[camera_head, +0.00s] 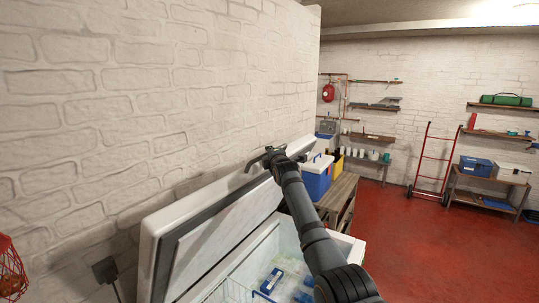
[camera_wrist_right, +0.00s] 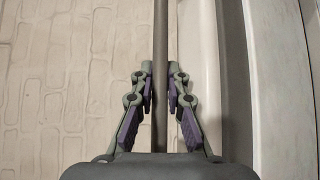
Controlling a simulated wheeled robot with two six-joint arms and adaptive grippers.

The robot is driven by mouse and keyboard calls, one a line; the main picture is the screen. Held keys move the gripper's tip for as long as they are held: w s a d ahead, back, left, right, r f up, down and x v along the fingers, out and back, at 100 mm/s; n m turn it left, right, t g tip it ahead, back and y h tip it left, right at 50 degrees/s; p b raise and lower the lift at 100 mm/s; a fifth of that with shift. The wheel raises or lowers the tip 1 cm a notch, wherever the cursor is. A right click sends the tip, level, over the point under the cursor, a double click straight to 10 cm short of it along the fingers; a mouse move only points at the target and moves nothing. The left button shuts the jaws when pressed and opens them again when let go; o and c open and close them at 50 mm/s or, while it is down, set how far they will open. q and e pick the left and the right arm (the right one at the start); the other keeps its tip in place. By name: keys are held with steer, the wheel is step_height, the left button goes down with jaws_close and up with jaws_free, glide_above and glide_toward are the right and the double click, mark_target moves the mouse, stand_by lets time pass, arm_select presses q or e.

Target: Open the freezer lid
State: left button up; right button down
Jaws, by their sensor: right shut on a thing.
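The white chest freezer (camera_head: 349,247) stands along the brick wall. Its lid (camera_head: 190,208) is raised and tilted back toward the wall, so the inside shows. My right gripper (camera_head: 262,158) is at the lid's upper edge, with its arm crossing over the freezer opening. In the right wrist view the gripper (camera_wrist_right: 160,88) is shut on a thin grey bar (camera_wrist_right: 160,35), which looks like the lid's handle. The lid's pale surface (camera_wrist_right: 285,80) runs along the right of that view. My left gripper is not in view.
Blue packages (camera_head: 271,281) and a wire basket (camera_head: 232,291) are inside the freezer. A blue and white cooler (camera_head: 317,180) stands on a wooden bench (camera_head: 340,197) beyond it. The brick wall (camera_head: 130,100) is close behind the lid. Red floor (camera_head: 430,250) is clear at right.

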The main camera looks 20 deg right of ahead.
steer(key=c, duration=1.4)
jaws_free()
steer(key=shift+o, duration=0.3)
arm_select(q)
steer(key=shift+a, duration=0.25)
arm_select(e)
steer(key=shift+s, duration=0.1)
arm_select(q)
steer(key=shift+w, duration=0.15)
arm_select(e)
steer(key=s+a, duration=0.1)
steer(key=s, duration=1.1)
steer(key=shift+r, duration=0.4)
